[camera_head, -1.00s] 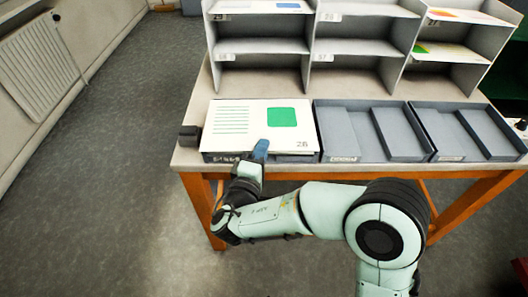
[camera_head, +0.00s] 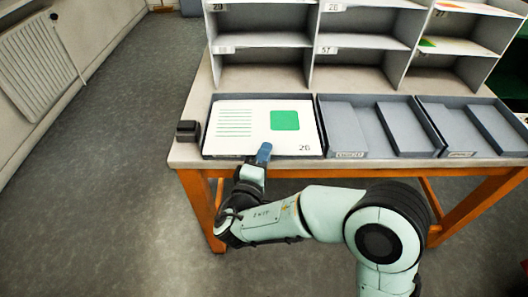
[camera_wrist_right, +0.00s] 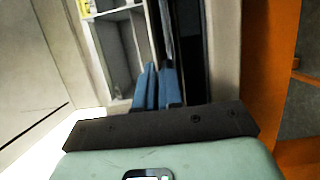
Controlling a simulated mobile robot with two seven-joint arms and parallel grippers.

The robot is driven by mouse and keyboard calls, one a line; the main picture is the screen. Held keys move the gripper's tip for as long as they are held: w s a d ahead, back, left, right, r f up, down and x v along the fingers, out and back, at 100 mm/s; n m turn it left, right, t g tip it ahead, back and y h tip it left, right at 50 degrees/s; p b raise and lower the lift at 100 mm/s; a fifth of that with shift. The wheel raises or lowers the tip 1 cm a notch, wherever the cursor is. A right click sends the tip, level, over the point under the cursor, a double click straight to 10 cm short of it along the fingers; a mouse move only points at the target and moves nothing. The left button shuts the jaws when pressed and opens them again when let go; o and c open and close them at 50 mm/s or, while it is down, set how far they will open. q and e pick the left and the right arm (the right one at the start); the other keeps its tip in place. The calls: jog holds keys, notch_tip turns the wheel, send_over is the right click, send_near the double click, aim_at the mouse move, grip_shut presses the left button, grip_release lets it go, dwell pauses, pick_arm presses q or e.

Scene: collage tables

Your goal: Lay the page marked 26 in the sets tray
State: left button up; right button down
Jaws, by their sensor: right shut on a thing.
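The page marked 26 (camera_head: 250,133), white with a green square and green lines, lies nearly flat within the leftmost grey tray (camera_head: 315,104) on the table. Tray walls show around its back and sides; its front edge is at the tray's front wall, and I cannot tell whether all of it rests on the floor. My right gripper (camera_head: 264,152) is at the page's front edge, its blue fingers shut on it. The fingers also show close together in the right wrist view (camera_wrist_right: 158,88). The tray's label cannot be read now. My left gripper is out of view.
Two more grey trays, a middle one (camera_head: 345,130) and a right one (camera_head: 470,118), stand beside it, each with a raised inner part. A grey shelf rack (camera_head: 312,60) with numbered compartments stands behind. A small black block (camera_head: 188,130) sits left of the tray.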

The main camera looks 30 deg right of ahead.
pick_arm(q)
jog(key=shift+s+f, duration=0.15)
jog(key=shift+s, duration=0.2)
pick_arm(e)
jog(key=shift+f, duration=0.1)
jog(key=c, duration=1.2)
grip_release()
jog(key=shift+a, duration=0.1)
